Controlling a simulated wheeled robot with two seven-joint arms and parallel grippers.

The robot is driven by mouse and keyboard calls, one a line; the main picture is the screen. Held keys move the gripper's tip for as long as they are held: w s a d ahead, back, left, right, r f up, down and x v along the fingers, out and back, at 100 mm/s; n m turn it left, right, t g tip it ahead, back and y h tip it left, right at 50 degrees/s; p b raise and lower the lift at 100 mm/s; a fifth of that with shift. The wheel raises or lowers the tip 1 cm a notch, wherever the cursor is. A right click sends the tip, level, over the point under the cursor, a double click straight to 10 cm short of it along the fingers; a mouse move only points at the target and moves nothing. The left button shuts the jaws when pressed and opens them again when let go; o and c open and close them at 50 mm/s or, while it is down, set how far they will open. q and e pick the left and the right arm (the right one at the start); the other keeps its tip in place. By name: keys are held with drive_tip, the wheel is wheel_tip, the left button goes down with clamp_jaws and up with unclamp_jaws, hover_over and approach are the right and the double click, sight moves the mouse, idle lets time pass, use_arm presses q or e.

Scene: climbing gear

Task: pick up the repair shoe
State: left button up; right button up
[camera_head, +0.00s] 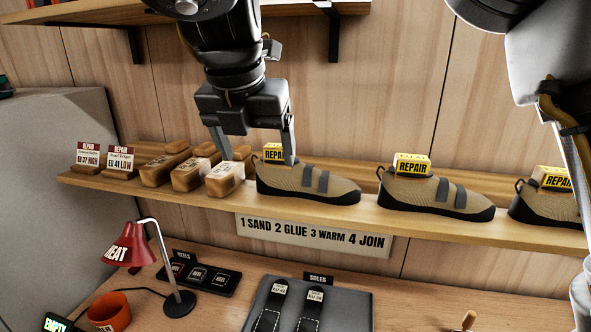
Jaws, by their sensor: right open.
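Three tan climbing shoes with black soles and grey straps stand on the wooden shelf, each with a yellow REPAIR tag. The left repair shoe (310,184) is nearest my gripper, the middle one (435,193) is further right, and the third (548,208) is cut by my arm part at the right. My right gripper (257,156) points down, open and empty, above the left shoe's heel end. One finger is in front of or beside its tag (273,154); I cannot tell whether they touch. The other finger is to the left, by the wooden lasts. My left gripper is not in view.
Several wooden lasts (187,175) and signs marked EU 37 HIGH (88,154) and EU 41 LOW (120,158) share the shelf (225,205). Below are a red heat lamp (128,246), an orange cup (108,312) and a soles mat (345,304). A bracketed shelf hangs above.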

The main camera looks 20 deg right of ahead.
drive_tip(key=p, duration=0.6)
approach(278, 147)
drive_tip(key=x, duration=0.4)
drive_tip(key=shift+s+a+f, duration=0.15)
drive_tip(key=shift+s+f, duration=0.15)
drive_tip(key=shift+w+r, duration=0.1)
drive_tip(key=shift+w, duration=0.15)
drive_tip(key=x, duration=0.2)
drive_tip(key=p+x, duration=0.1)
drive_tip(key=x, duration=0.2)
drive_tip(key=shift+w+d+f, duration=0.2)
drive_tip(key=shift+w+d, duration=0.1)
drive_tip(key=shift+d, duration=0.05)
drive_tip(key=shift+s+a, duration=0.1)
drive_tip(key=shift+s, duration=0.05)
drive_tip(key=shift+r, duration=0.1)
drive_tip(key=shift+c, duration=1.3)
drive_tip(key=c, duration=0.9)
